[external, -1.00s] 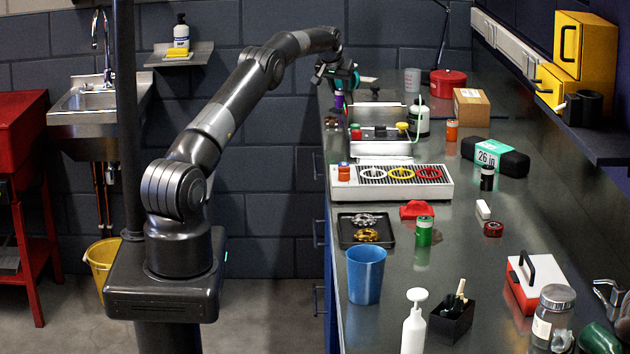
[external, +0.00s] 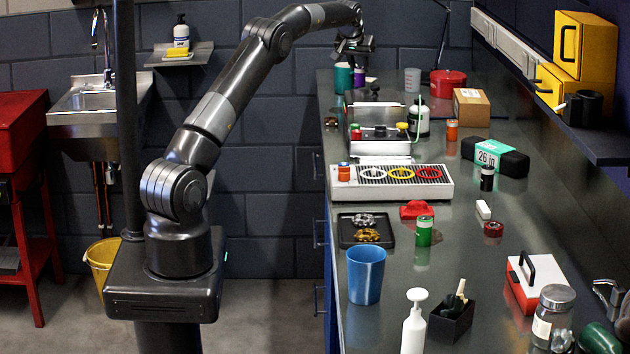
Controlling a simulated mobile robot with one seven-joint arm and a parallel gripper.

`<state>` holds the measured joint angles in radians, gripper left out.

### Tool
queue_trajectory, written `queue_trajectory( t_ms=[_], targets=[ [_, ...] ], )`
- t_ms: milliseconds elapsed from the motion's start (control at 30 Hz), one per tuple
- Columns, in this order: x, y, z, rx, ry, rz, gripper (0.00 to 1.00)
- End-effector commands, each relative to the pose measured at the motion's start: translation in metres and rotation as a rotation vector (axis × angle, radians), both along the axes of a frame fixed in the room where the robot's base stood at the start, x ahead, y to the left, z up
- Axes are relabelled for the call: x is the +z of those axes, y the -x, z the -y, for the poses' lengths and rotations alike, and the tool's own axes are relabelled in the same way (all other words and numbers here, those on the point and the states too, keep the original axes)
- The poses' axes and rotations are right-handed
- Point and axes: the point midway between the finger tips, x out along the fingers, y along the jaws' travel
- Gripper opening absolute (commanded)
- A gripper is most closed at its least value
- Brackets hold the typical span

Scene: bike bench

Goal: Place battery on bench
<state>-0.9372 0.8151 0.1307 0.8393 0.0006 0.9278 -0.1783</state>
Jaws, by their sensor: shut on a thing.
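My gripper (external: 358,64) is above the far end of the bench (external: 455,275), pointing down. It is shut on a small purple cylinder, which looks like the battery (external: 359,78) and shows just below the fingers. The fingertips are too small and dark to see clearly. I cannot tell whether the battery's lower end touches the bench top or hangs slightly above it. A teal cup (external: 343,77) stands close to the left of the battery.
A metal tray with knobs (external: 382,147) lies nearer than my gripper. A clear cup (external: 412,80), red pot (external: 448,83) and cardboard box (external: 471,107) stand to the right. Other batteries stand about, one orange (external: 452,131) and one green (external: 424,231).

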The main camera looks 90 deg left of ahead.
Motion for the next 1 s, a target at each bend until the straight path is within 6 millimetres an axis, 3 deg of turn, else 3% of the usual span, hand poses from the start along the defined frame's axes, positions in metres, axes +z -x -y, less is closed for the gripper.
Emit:
queue_trajectory(
  t_ms=[467, 867, 1000],
  targets=[
    [0.014, -0.006, 0.01, 0.001, -0.003, 0.002, 0.03],
    [0.062, -0.006, 0.01, 0.001, -0.002, 0.0, 0.03],
    [0.056, -0.029, 0.031, -0.064, 0.001, 0.0, 0.03]
  ],
)
